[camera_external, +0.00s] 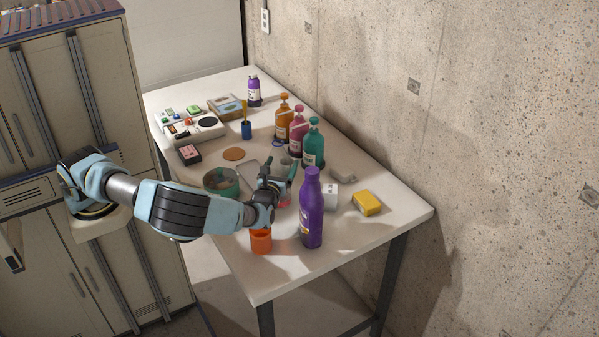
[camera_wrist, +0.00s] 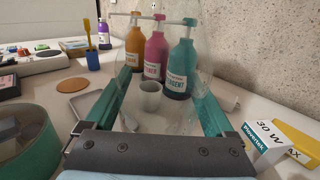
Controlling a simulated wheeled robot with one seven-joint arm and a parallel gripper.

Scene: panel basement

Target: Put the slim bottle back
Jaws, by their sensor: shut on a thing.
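My gripper (camera_external: 281,180) is low over the near half of the white table (camera_external: 380,240). In the wrist view its two teal fingers (camera_wrist: 158,102) stand apart around a clear, see-through thing with a faint outline. I cannot tell its full shape or whether it is the slim bottle. A tall purple bottle (camera_external: 311,212) stands upright just right of my gripper. A smaller purple bottle with a white label (camera_external: 254,91) stands at the far end. Orange (camera_external: 284,117), pink (camera_external: 298,130) and teal (camera_external: 313,144) pump bottles stand in a row beyond my gripper.
An orange cup (camera_external: 261,241) stands near the front edge. A round green tin (camera_external: 221,181) is left of my gripper. A grey cup (camera_wrist: 150,96) stands before the pump bottles. A white box (camera_external: 330,196) and yellow box (camera_external: 366,203) lie right. The concrete wall borders the table.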

